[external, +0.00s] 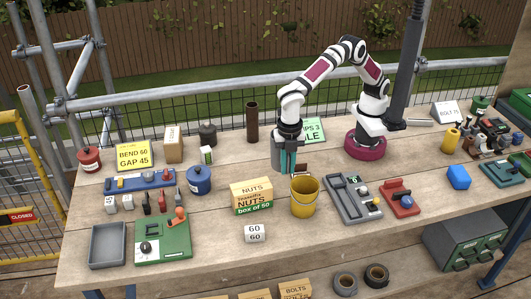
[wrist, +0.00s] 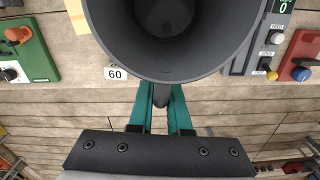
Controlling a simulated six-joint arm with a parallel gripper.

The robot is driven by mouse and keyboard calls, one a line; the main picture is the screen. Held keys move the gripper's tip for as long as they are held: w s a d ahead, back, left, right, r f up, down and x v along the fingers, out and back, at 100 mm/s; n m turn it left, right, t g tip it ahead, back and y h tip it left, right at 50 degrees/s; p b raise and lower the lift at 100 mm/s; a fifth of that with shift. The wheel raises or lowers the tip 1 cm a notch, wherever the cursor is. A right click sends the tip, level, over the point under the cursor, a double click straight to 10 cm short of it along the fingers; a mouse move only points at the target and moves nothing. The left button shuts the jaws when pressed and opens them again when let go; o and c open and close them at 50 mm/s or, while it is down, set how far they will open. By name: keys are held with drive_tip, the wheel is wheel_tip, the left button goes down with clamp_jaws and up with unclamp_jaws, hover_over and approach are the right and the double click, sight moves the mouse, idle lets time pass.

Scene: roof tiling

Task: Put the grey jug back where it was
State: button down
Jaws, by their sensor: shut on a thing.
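The grey jug (external: 276,154) is at the middle of the bench in the external view, partly hidden behind my gripper (external: 288,163). In the wrist view the jug (wrist: 210,62) fills the top middle, its open mouth facing the camera; I see nothing inside but its grey bottom. My gripper's teal fingers (wrist: 160,98) are shut on the jug's handle. The jug looks upright. I cannot tell whether its base touches the bench.
A yellow bucket (external: 305,198) stands close in front of my gripper. A nuts box (external: 251,196) is to its left and a grey control panel (external: 353,199) to its right. A green sign (external: 314,129) stands behind, with a brown tube (external: 252,121) farther left. Bare wood lies front right.

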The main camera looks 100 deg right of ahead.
drive_tip(key=w+d+m, duration=0.2)
drive_tip(key=w+d, duration=0.1)
drive_tip(key=d, duration=0.8)
drive_tip(key=w+d+m, duration=0.1)
drive_tip(key=w+d, duration=0.2)
drive_tip(key=d, duration=0.9)
drive_tip(key=f, duration=1.5)
drive_tip(key=shift+w+a, duration=0.2)
drive_tip(key=shift+a, duration=0.1)
drive_tip(key=shift+f, duration=0.15)
drive_tip(key=c, duration=0.9)
unclamp_jaws()
drive_tip(key=shift+o, duration=0.2)
